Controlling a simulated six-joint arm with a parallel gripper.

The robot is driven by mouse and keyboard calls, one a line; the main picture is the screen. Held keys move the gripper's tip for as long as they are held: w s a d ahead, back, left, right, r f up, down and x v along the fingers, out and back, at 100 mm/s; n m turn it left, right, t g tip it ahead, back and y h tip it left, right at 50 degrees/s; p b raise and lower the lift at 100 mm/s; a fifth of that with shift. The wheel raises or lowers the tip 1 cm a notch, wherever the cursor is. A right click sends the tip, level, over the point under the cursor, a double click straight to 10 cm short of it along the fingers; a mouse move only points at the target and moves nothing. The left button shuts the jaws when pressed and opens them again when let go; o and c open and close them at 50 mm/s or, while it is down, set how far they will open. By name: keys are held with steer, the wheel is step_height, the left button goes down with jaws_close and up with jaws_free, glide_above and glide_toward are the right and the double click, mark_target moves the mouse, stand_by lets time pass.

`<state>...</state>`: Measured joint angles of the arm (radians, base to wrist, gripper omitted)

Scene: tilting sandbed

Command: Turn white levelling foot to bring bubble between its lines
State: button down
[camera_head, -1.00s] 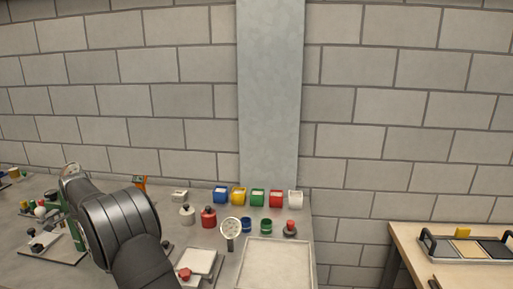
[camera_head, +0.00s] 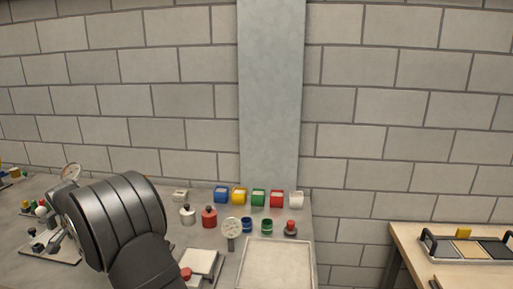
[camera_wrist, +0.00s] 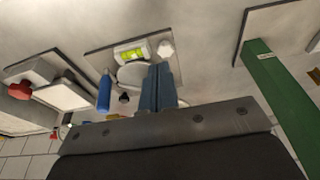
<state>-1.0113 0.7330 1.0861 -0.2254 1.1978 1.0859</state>
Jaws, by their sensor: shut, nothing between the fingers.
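In the wrist view a white knob-like foot (camera_wrist: 166,48) sits at the right of a grey plate (camera_wrist: 98,58). A white-framed level with a yellow-green vial (camera_wrist: 133,53) lies just left of it. The bubble and its lines are too small to read. A black knob (camera_wrist: 124,97) shows lower on the plate, and a pale round disc (camera_wrist: 132,74) lies below the level. My gripper (camera_wrist: 160,68) is shut and empty, its blue-grey fingertips just below the white foot in the picture. I cannot tell whether they touch it.
A blue cylinder (camera_wrist: 104,92) stands left of my fingers. A red knob (camera_wrist: 20,90) beside a white-topped block is further left, and a green bar (camera_wrist: 280,90) is at the right. In the head view several coloured bins (camera_head: 239,196) line the bench's back.

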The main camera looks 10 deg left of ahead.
steer(key=shift+s+x, duration=0.25)
steer(key=shift+x, duration=0.85)
steer(key=shift+s+x, duration=0.3)
steer(key=shift+x, duration=0.8)
steer(key=shift+s+x, duration=0.25)
steer(key=shift+x, duration=0.85)
steer(key=shift+f, duration=0.2)
steer(key=shift+w, duration=0.25)
steer(key=shift+a, duration=0.6)
steer(key=shift+s+r, duration=0.1)
steer(key=shift+s, duration=0.25)
steer(key=shift+w+v, duration=0.25)
steer(key=shift+v, duration=0.7)
steer(key=shift+w+v, duration=0.2)
steer(key=shift+v, duration=0.75)
steer(key=shift+w+v, duration=0.25)
steer(key=shift+v, duration=0.65)
steer(key=shift+r, duration=0.2)
